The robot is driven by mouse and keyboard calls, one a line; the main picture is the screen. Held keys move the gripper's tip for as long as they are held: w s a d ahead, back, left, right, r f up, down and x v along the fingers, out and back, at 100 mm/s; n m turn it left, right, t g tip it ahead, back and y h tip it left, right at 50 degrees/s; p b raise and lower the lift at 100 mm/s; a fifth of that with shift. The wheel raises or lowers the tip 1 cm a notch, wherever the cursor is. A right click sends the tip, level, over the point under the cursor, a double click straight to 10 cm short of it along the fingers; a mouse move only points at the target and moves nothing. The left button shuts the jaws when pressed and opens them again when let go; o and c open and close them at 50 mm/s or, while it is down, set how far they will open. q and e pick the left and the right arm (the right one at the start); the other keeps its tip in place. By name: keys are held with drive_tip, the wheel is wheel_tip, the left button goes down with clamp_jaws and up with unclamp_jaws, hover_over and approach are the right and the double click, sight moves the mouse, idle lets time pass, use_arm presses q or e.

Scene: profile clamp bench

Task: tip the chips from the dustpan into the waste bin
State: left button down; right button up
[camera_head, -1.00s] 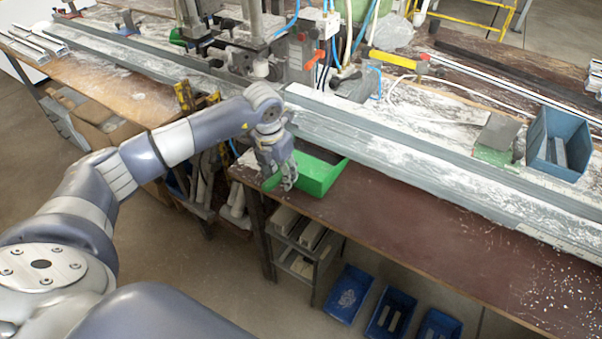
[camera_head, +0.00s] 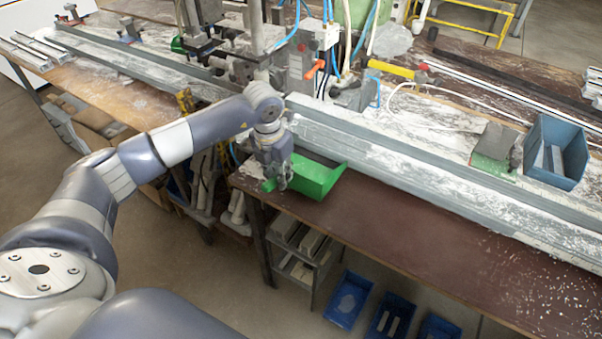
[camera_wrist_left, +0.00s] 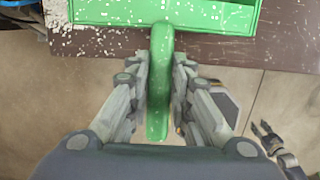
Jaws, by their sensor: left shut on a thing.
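The green dustpan (camera_head: 318,179) rests on the brown bench top near its front edge. In the left wrist view its pan (camera_wrist_left: 190,16) is cut off by the top edge, and white chips speckle it. Its green handle (camera_wrist_left: 159,85) points out over the bench edge. My left gripper (camera_head: 277,183) is shut on the handle, with one finger on each side in the wrist view (camera_wrist_left: 160,88). What looks like my right gripper (camera_wrist_left: 272,146) shows small at the lower right of the wrist view, its jaw state unclear. I cannot identify the waste bin in either view.
Long grey profiles (camera_head: 400,160) lie along the bench just behind the dustpan. A blue box (camera_head: 556,152) stands at the right. Several blue bins (camera_head: 349,299) are on the floor below. White chips litter the bench at right. The brown bench front is mostly clear.

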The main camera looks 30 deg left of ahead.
use_arm(q)
wheel_tip(320, 180, up, 9)
drive_tip(key=p, duration=0.4)
drive_tip(key=shift+w, duration=0.15)
